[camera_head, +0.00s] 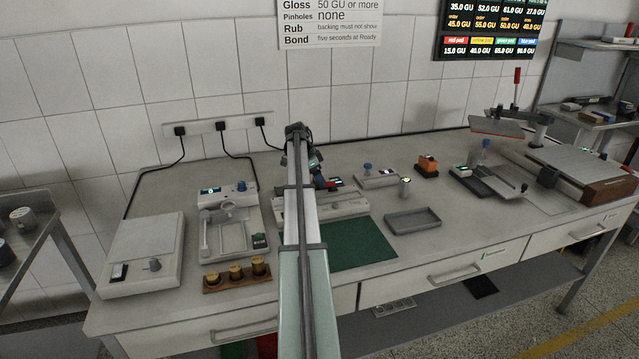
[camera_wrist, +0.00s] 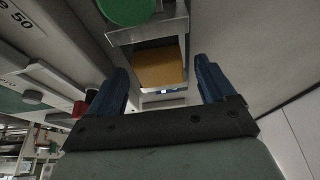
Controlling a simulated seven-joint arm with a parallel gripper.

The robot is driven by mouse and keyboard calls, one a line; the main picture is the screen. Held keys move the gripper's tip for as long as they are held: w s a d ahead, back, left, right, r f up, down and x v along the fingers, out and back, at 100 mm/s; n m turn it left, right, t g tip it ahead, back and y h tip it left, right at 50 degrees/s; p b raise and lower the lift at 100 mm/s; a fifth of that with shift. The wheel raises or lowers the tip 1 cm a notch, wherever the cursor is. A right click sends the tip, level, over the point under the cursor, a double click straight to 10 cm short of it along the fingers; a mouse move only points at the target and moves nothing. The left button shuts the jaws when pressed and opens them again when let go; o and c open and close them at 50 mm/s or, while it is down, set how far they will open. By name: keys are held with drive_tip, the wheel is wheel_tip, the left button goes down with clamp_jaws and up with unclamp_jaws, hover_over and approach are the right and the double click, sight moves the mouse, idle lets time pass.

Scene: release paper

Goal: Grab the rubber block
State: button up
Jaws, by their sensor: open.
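My gripper (camera_wrist: 160,68) is open in the wrist view, with its two blue fingers apart and nothing touching them. A tan-orange block face (camera_wrist: 158,70) in a grey housing shows beyond and between the fingertips; it may be the rubber block, but I cannot tell for sure. In the head view my arm reaches over the bench and hides much of the spot around the gripper. An orange-brown block with a dark part (camera_head: 427,166) stands at the back of the bench, right of the arm.
A grey tray (camera_head: 412,221) and a green mat (camera_head: 355,247) lie on the bench (camera_head: 440,195). A device with a blue knob (camera_head: 376,179) stands near the back. Brass weights (camera_head: 236,273) sit at the front left. A press-like stand (camera_head: 582,168) is at the right.

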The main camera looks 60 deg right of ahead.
drive_tip(key=shift+c, duration=0.5)
drive_tip(key=c, duration=1)
drive_tip(key=shift+r, duration=0.1)
drive_tip(key=shift+c, duration=0.2)
